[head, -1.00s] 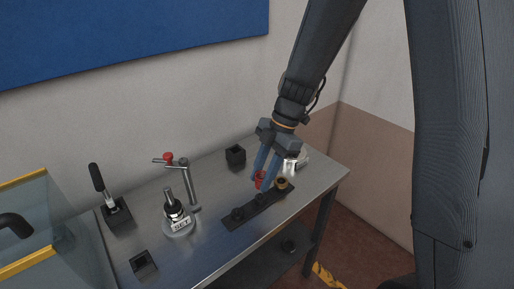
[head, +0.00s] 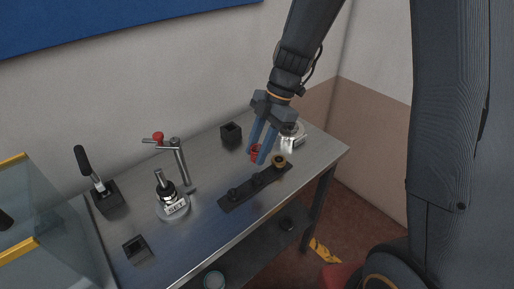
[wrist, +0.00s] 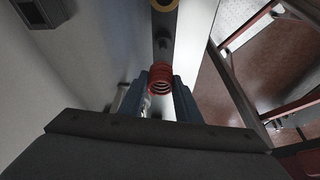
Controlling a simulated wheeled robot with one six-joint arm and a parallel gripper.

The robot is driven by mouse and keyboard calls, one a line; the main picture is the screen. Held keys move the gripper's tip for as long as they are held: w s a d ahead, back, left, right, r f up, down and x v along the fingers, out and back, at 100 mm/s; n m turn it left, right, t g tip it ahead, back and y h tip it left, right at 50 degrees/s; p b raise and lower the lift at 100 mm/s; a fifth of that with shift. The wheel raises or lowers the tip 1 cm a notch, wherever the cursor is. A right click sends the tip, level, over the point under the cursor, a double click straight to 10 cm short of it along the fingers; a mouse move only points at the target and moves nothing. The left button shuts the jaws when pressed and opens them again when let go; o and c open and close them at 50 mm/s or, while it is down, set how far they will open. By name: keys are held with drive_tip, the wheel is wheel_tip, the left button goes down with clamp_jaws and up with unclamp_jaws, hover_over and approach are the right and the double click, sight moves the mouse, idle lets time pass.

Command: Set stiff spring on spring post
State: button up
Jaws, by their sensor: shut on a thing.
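A red coil spring (head: 255,152) is held between the blue fingers of my gripper (head: 258,157). In the wrist view the red spring (wrist: 160,79) sits between the fingertips, its open coil visible. It is held above the dark rack (head: 236,199) and appears clear of it. A round metal fixture with a label reading "SET" (head: 174,208) stands to the left, with an upright post (head: 162,180) bearing nothing I can make out as a spring. It looks like the spring post, but I cannot be sure.
A gold ring-shaped piece (head: 279,161) sits at the rack's right end. A red-knobbed lever stand (head: 181,165) rises behind the fixture. Black square holders (head: 231,133) and (head: 136,248), a black-handled tool (head: 84,162) and a silver item (head: 293,137) stand on the metal bench (head: 215,235).

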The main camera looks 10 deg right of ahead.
drive_tip(key=shift+f+b, duration=1.85)
drive_tip(key=shift+f, duration=0.5)
drive_tip(key=shift+b, duration=0.65)
drive_tip(key=shift+f+b, duration=1.15)
drive_tip(key=shift+f, duration=0.15)
drive_tip(key=o, duration=1.1)
drive_tip(key=shift+o, duration=0.2)
drive_tip(key=b+v, duration=0.1)
drive_tip(key=v, duration=0.6)
drive_tip(key=shift+d+r+b, duration=0.15)
drive_tip(key=shift+r+b, duration=0.2)
